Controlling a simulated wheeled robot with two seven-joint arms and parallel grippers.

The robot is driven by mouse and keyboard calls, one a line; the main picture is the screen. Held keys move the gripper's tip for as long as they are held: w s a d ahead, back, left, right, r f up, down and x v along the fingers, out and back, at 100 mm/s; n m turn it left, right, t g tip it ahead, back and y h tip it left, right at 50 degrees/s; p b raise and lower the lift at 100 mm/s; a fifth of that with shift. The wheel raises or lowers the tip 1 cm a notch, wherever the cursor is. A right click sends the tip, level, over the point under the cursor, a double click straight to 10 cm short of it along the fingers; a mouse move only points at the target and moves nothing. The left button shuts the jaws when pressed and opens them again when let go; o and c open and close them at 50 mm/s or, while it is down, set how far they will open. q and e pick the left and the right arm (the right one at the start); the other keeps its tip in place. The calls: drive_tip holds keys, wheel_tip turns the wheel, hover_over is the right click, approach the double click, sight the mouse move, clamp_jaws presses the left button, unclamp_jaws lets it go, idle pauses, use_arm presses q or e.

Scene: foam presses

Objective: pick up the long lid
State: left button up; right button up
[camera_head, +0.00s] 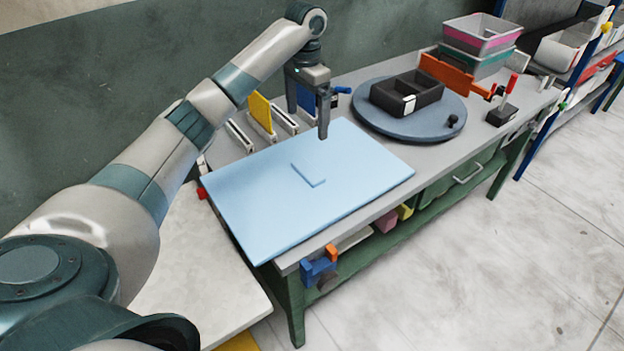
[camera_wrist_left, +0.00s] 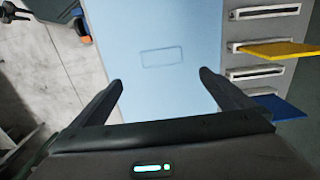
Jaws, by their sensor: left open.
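A large pale blue sheet (camera_head: 255,205) lies flat on the workbench. A small rectangle of the same pale blue (camera_head: 309,175) shows near its middle. It also shows in the wrist view (camera_wrist_left: 162,57), and I cannot tell whether it is a separate piece or a cut outline. Nothing is plainly marked as the long lid. My left gripper (camera_head: 307,115) is open and points down at the sheet's far edge. In the wrist view its spread fingers (camera_wrist_left: 162,79) have nothing between them. My right gripper is not in view.
Slotted holders with a yellow plate (camera_head: 260,112) and a blue plate (camera_head: 306,97) stand close behind the gripper. A dark divided tray (camera_head: 407,93) sits on a round turntable (camera_head: 372,122). An orange panel (camera_head: 452,73) and stacked bins (camera_head: 480,35) are farther right.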

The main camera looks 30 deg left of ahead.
use_arm(q)
drive_tip(key=shift+w+f, duration=0.25)
drive_tip(key=shift+f, duration=0.1)
drive_tip(key=shift+s+r, duration=0.1)
drive_tip(key=shift+s, duration=0.05)
drive_tip(key=p, duration=0.3)
hover_over(308, 170)
wheel_tip(308, 170, down, 12)
drive_tip(key=shift+f, duration=0.15)
